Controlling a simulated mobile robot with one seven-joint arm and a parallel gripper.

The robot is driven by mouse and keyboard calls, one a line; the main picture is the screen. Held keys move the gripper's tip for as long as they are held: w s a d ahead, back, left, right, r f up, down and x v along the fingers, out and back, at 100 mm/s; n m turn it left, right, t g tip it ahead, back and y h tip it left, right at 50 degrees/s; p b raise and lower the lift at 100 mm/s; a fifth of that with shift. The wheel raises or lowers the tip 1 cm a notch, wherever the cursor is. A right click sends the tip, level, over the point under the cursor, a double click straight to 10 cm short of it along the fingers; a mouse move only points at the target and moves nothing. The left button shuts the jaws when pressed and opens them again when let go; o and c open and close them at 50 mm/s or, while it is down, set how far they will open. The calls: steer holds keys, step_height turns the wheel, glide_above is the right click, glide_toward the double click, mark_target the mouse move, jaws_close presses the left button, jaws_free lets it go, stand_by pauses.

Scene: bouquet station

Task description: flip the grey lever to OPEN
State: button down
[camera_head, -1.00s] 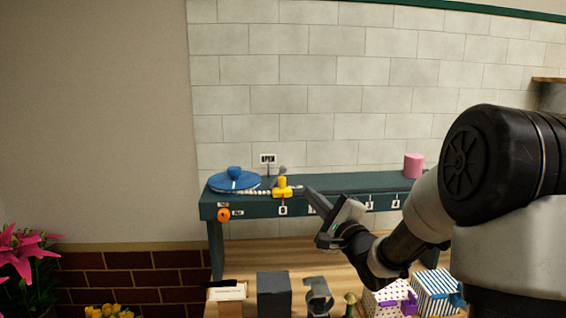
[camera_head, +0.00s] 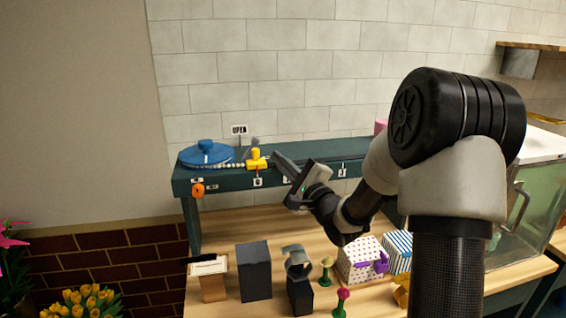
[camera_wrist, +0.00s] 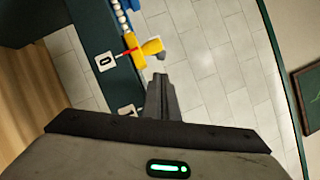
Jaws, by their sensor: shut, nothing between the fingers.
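The grey lever (camera_head: 254,142) is small and stands on the dark green shelf, just behind a yellow fitting (camera_head: 256,160). It is right of the white OPEN sign (camera_head: 239,130). In the wrist view, a small grey tip, probably the lever (camera_wrist: 161,56), shows beside the yellow fitting (camera_wrist: 143,47). My gripper (camera_head: 275,156) is shut and empty, just right of the yellow fitting. In the wrist view, its fingertips (camera_wrist: 159,78) point at the grey tip with a small gap. The lever's base is hidden, and I cannot tell its exact tilt.
A blue round lid (camera_head: 207,154) and a string of white beads lie left on the shelf (camera_head: 225,184). An orange knob (camera_head: 198,190) is on its front. Boxes (camera_head: 254,270) and a dotted box (camera_head: 358,262) stand on the wooden table below. A glass tank (camera_head: 530,200) is at right.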

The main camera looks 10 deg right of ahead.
mark_target(269, 161)
steer(key=x, duration=0.6)
steer(key=shift+w+p, duration=0.15)
steer(key=shift+p, duration=0.15)
steer(key=shift+a+r+n+p, duration=0.2)
steer(key=shift+r+n+p, duration=0.15)
steer(key=shift+r+n, duration=0.15)
steer(key=shift+a+n+g, duration=0.1)
steer(key=shift+n+g, duration=0.2)
steer(key=shift+n, duration=0.1)
steer(key=shift+f, duration=0.1)
